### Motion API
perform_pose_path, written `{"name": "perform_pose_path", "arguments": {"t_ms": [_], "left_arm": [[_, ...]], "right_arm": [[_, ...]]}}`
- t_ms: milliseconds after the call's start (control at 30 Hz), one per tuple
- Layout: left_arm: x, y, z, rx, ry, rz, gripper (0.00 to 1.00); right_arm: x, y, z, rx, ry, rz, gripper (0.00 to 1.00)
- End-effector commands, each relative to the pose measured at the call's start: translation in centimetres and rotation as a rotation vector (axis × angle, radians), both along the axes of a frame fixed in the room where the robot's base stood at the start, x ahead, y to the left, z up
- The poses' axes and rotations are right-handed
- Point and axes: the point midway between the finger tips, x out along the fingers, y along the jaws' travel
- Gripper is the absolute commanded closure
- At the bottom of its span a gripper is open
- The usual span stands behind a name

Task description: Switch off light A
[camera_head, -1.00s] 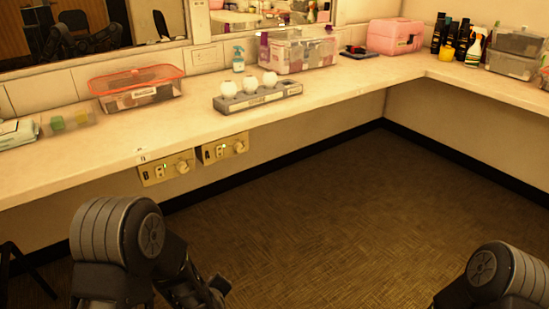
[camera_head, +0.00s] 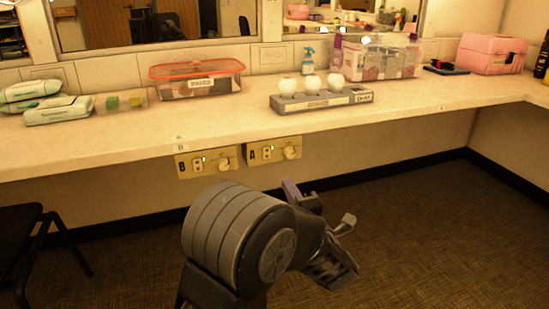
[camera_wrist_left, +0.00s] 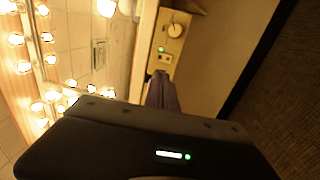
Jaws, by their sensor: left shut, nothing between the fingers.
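Panel A (camera_head: 273,151) is a beige box with a switch, a small green light and a round knob, under the counter's front edge. Panel B (camera_head: 207,161) is the similar box to its left. My left gripper (camera_head: 291,188) is shut and empty, in front of and slightly below panel A in the head view. In the left wrist view its dark purple fingers (camera_wrist_left: 162,92) point at a panel (camera_wrist_left: 168,42) with a lit green light. Its letter is hidden, but it appears to be panel A. Whether the fingertips touch it I cannot tell. My right gripper is out of view.
The counter (camera_head: 130,137) overhangs the panels. It bears a grey rack (camera_head: 322,101) with white balls, a red-lidded box (camera_head: 199,80) and wipe packs (camera_head: 58,109). Lit bulbs (camera_wrist_left: 106,8) line the mirror. A dark chair (camera_head: 22,235) stands at left; the floor at right is free.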

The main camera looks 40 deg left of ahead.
Motion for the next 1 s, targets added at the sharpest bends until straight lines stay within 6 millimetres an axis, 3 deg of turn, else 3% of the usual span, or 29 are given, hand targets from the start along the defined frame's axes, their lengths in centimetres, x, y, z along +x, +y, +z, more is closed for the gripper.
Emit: {"name": "perform_pose_path", "arguments": {"t_ms": [267, 700, 1000], "left_arm": [[0.9, 1.5, 0.1, -0.002, 0.003, 0.003, 1.00], [4.2, 6.4, 1.0, 0.000, 0.002, 0.005, 1.00], [7.2, 10.4, 1.4, 0.002, 0.001, 0.001, 1.00]], "right_arm": [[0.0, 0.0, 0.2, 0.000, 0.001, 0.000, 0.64], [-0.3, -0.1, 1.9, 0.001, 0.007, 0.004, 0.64], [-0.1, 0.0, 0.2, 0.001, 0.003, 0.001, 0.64]]}}
